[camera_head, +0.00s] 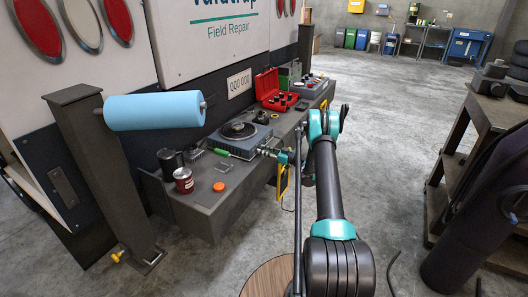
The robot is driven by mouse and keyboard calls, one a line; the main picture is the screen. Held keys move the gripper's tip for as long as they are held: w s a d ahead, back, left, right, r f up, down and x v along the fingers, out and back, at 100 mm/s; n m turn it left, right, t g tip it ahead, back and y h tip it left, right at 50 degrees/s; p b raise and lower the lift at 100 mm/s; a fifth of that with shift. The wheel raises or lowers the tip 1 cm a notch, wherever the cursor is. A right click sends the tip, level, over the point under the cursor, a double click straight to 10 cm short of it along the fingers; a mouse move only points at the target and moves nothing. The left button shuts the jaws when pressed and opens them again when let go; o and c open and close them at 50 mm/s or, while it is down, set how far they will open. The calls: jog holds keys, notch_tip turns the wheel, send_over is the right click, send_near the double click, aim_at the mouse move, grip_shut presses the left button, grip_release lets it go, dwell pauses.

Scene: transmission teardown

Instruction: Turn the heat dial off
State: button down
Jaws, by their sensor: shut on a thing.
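A blue-grey heater box (243,151) with a dark round plate and ring on top (238,130) sits on the grey workbench. My gripper (262,150) reaches in from the right, small in the view, with its fingertips at the heater's right side. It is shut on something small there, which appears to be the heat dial. The dial itself is hidden by the fingers, so its setting cannot be read.
An open red case (275,90) stands behind. A blue roll (155,110) juts out at left.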

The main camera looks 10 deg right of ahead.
dwell(0.4)
jog(key=c, duration=1.2)
grip_release()
jog(key=v, duration=1.2)
